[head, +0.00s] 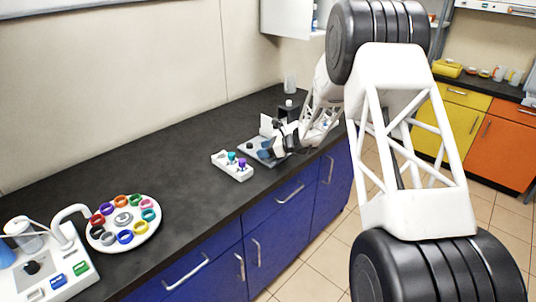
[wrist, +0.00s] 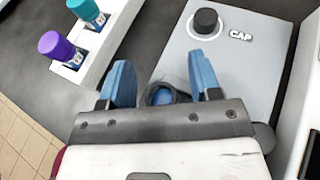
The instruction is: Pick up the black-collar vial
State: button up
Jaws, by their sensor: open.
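My gripper (wrist: 162,78) is open, with its two blue fingers pointing at the grey station marked CAP (wrist: 258,55). Between and below the fingers is a round, dark-rimmed thing with blue inside (wrist: 162,95). I cannot tell whether it is the black-collar vial or a socket, as the gripper's body partly hides it. A black knob-like cap (wrist: 205,22) stands on the station beyond the fingers. In the head view my gripper (head: 275,149) is low over the station at the far end of the counter.
A white rack (wrist: 107,22) holds a purple-capped vial (wrist: 58,47) and a teal-capped vial (wrist: 86,11), left of my gripper. A white carousel (head: 124,250) with several coloured rings and a white machine (head: 75,280) stand at the near left. The counter between (head: 150,165) is clear.

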jog(key=c, duration=1)
jog(key=shift+r, duration=0.15)
jog(key=shift+r, duration=1.45)
jog(key=shift+s+r, duration=0.2)
jog(key=shift+s, duration=0.1)
jog(key=s+d+r, duration=0.1)
jog(key=s+d, duration=0.2)
jog(key=s, duration=1.2)
jog(key=shift+r, duration=0.2)
jog(key=shift+s, duration=0.1)
